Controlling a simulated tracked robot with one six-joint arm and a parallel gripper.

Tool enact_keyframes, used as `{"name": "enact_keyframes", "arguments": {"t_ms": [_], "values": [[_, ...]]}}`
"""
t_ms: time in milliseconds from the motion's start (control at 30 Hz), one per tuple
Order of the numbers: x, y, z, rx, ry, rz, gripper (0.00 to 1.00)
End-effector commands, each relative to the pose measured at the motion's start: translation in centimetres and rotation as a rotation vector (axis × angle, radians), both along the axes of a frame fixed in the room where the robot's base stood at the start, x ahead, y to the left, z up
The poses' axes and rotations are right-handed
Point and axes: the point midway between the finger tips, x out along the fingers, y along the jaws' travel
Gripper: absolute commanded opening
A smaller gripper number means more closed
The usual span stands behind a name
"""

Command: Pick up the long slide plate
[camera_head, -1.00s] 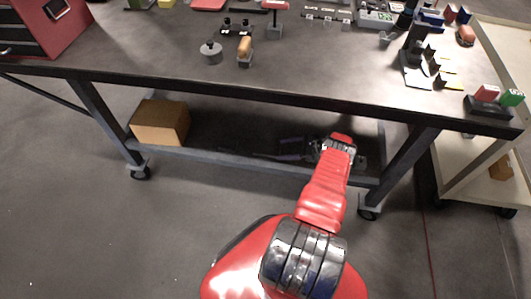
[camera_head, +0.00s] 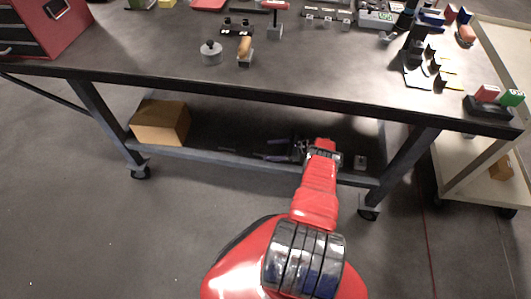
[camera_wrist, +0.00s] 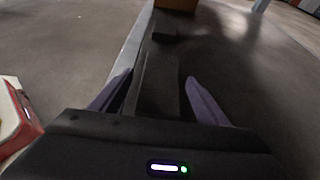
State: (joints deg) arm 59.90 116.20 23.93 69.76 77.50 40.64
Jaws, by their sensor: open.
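A long dark plate (camera_wrist: 158,85), likely the long slide plate, lies on the bench's lower shelf in the wrist view. It runs lengthwise between the two purplish fingers of my gripper (camera_wrist: 158,85). In the head view my gripper (camera_head: 263,149) reaches in over the lower shelf (camera_head: 240,159), pointing left. Its fingers are apart, and no grip on the plate shows. The plate is very dark there and hard to tell from the shelf.
A cardboard box (camera_head: 161,122) stands at the shelf's left end. A small grey block (camera_head: 360,162) sits at its right. The bench top (camera_head: 180,55) is above my arm, with several tools. A cart (camera_head: 450,160) stands at right.

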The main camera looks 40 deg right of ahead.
Motion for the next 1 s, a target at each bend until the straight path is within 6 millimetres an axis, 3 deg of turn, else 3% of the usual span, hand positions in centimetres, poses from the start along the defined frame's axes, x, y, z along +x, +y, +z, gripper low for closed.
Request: {"name": "enact_keyframes", "arguments": {"t_ms": [600,1000], "values": [[0.46,0.32,-0.23,0.0,0.0,-0.001,0.69],[0.48,0.34,-0.22,0.0,0.0,0.0,0.41]]}}
